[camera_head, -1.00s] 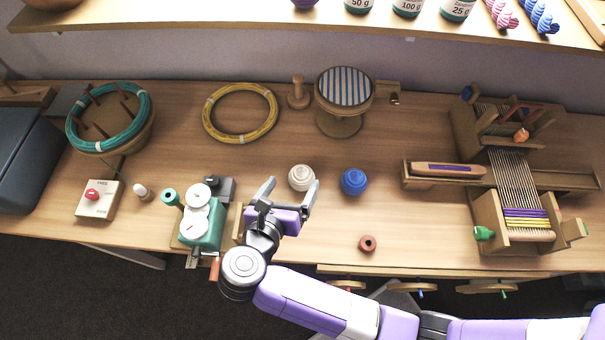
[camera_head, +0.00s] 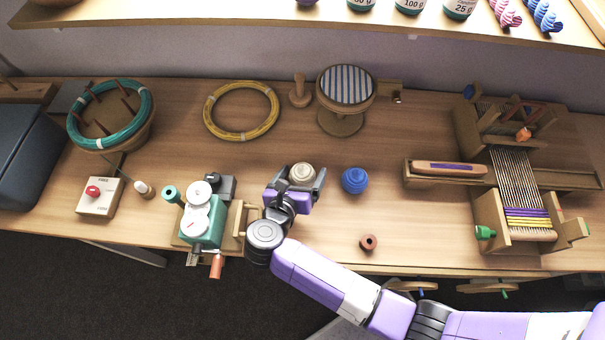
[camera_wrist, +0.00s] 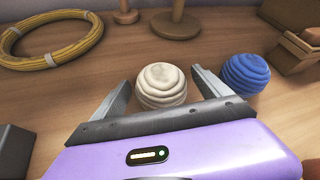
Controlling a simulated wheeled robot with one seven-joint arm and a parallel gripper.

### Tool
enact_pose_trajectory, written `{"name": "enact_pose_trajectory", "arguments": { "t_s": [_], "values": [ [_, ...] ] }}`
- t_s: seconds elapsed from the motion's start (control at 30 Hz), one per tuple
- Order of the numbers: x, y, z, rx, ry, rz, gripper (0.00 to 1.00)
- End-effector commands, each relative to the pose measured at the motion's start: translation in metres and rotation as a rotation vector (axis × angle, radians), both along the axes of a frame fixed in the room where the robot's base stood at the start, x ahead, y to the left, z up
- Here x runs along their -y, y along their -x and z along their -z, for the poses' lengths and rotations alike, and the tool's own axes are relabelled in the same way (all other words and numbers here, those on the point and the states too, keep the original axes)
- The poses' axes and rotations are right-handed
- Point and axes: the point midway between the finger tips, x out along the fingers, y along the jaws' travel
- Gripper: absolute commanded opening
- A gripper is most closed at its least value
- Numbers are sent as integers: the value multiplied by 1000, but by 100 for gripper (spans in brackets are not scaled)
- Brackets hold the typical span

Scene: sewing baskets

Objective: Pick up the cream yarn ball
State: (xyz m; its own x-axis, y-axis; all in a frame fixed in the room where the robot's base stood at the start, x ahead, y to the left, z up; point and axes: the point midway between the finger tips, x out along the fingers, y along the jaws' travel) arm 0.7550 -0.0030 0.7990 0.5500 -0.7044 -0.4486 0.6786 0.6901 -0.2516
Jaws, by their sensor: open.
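The cream yarn ball (camera_head: 302,173) rests on the wooden table, left of the blue yarn ball (camera_head: 354,180). My gripper (camera_head: 297,178) is open, with one finger on each side of the cream ball. In the wrist view the cream ball (camera_wrist: 161,86) sits between the two spread fingertips (camera_wrist: 160,82), with a small gap visible on each side. Its lower edge is close to my gripper's front edge. The blue ball (camera_wrist: 243,73) lies just outside the right finger in the wrist view.
A teal winder (camera_head: 203,222) stands close to the left of my gripper. A yellow coil (camera_head: 241,137) and a round striped stand (camera_head: 341,121) are behind. A small brown ring (camera_head: 368,242) lies front right. A wooden loom (camera_head: 490,190) fills the right side.

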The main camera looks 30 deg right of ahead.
Motion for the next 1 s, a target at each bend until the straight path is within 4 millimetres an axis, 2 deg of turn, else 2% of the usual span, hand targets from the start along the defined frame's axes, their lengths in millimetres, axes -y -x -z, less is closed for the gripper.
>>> {"name": "enact_pose_trajectory", "arguments": {
  "t_s": [0.17,0.4,0.5,0.8,1.0],
  "values": [
    [0,0,0,1,-1,0,85],
    [0,0,0,1,-1,0,38],
    [0,0,-1,1,0,0,22],
    [0,0,-4,1,0,0,22],
    [-1,-1,-24,5,-2,0,22]
  ]
}}
